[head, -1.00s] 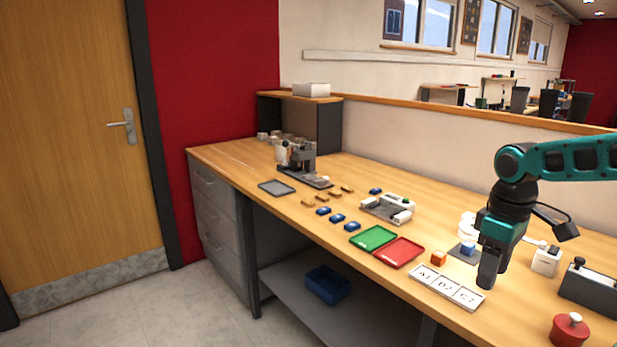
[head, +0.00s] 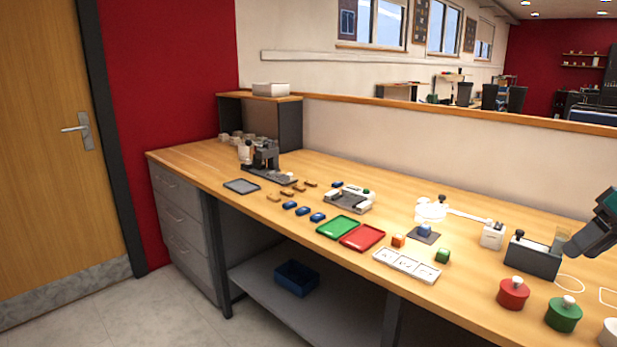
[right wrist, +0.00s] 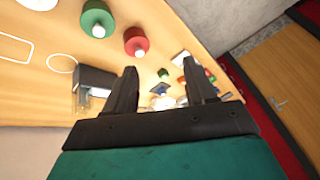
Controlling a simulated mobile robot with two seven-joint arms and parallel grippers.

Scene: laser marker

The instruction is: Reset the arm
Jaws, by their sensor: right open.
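My right gripper (right wrist: 162,92) is open, with nothing between its two dark fingers in the right wrist view. In the head view part of the right arm's end (head: 592,238) shows at the right edge, above the bench beside a dark grey box (head: 531,258). The fingertips are hard to make out there. The right arm holds nothing that I can see. My left gripper is not in view.
The wooden bench (head: 395,197) carries a green tray (head: 338,227), a red tray (head: 362,237), a white labelled plate (head: 406,265), small cubes, a red knobbed pot (head: 513,293) and a green knobbed pot (head: 563,314). A machine (head: 262,154) stands farther left. The bench middle has free room.

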